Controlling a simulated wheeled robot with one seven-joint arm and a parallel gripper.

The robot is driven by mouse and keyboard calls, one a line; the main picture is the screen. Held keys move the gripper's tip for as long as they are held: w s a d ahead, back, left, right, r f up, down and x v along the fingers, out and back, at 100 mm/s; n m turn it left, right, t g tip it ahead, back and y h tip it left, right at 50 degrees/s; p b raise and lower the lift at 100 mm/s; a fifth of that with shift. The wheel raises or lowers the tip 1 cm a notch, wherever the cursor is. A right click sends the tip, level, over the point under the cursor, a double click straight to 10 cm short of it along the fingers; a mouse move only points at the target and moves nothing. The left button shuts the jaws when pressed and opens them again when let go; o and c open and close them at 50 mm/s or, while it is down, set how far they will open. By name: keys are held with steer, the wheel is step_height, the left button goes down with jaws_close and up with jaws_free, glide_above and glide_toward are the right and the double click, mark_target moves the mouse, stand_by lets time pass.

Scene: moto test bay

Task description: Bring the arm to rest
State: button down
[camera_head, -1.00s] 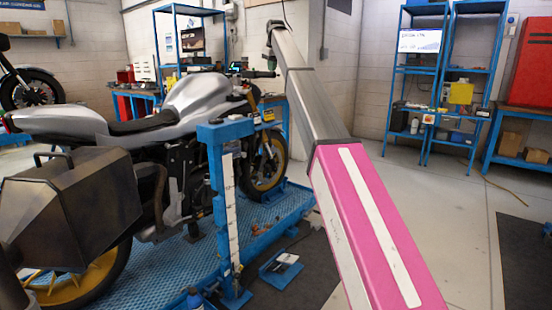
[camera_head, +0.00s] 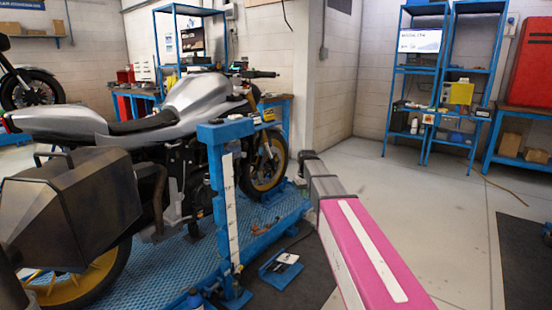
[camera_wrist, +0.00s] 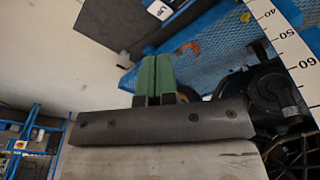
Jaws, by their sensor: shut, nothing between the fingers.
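My arm reaches out low from the bottom right of the head view, its pink link in front and grey links beyond. My gripper (camera_wrist: 153,78) shows in the wrist view as two green fingers pressed together, with nothing between them. It points toward the blue platform and the dark mat. In the head view the gripper is too small or hidden behind the arm to make out. The arm's far end is to the right of the motorcycle's front wheel.
A silver motorcycle (camera_head: 190,105) stands on a blue platform (camera_head: 160,270) at left. A blue post with a white ruler (camera_head: 229,210) stands in front of it. Blue shelves (camera_head: 428,75) and a red cabinet (camera_head: 531,60) line the back right.

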steer(key=s+d+f+m, duration=0.1)
steer(key=s+d+f, duration=0.1)
steer(key=s+f, duration=0.4)
steer(key=s+d+f+m+g, duration=0.1)
steer(key=s+f, duration=0.4)
steer(key=s, duration=0.8)
steer(key=s+d+f+m, duration=0.1)
steer(key=s+d+f, duration=0.2)
steer(key=s+f, duration=0.3)
steer(key=s, duration=0.4)
steer(key=shift+s+d+f+m+g, duration=0.15)
steer(key=shift+d+f+m+g, duration=0.1)
steer(key=shift+f+m+g, duration=0.05)
